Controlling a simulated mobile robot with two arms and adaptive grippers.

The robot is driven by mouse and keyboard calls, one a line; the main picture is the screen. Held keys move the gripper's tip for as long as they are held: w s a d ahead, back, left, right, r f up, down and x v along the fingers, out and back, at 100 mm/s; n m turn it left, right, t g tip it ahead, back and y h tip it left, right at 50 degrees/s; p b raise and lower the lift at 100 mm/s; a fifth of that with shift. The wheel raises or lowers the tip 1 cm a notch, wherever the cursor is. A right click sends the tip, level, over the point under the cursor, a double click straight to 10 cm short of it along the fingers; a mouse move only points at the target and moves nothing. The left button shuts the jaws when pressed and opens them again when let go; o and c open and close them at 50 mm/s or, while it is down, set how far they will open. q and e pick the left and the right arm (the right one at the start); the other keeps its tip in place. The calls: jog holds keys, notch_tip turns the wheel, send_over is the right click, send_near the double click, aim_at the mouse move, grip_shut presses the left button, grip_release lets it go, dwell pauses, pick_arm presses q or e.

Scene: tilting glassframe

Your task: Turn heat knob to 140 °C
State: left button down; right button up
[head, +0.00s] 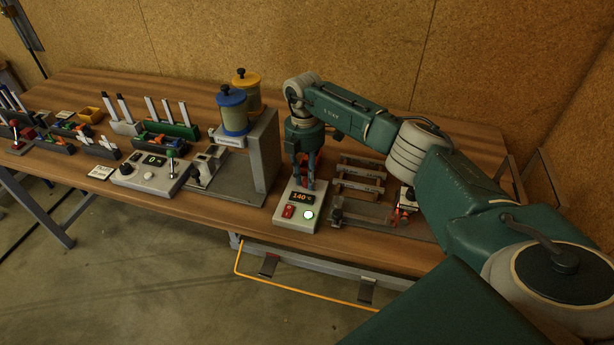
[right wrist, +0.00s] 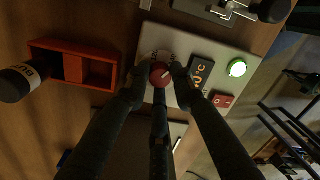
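The heat control box (head: 283,218) is a pale box near the table's front edge. Its display (head: 302,196) reads 140 °C in orange. The heat knob (right wrist: 160,74) is round and red with a pale pointer mark; in the head view my gripper hides it. My right gripper (head: 308,184) points down over the back of the box. In the right wrist view its dark fingers (right wrist: 159,78) surround the knob, with the tips against its sides. My left gripper is not in view.
A lit green button (head: 308,214) and a red switch (head: 289,211) sit on the box front. A grey machine with blue (head: 232,112) and yellow canisters stands left of it. Metal racks (head: 362,171) lie to the right. A red-orange tray (right wrist: 72,66) lies beside the box.

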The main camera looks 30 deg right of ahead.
aim_at(305, 179)
jog(key=shift+o, duration=1.4)
jog(key=shift+a, duration=0.1)
jog(key=shift+r, duration=0.2)
notch_tip(305, 179, up, 12)
jog(key=shift+w+f, duration=0.2)
jog(key=shift+w, duration=0.15)
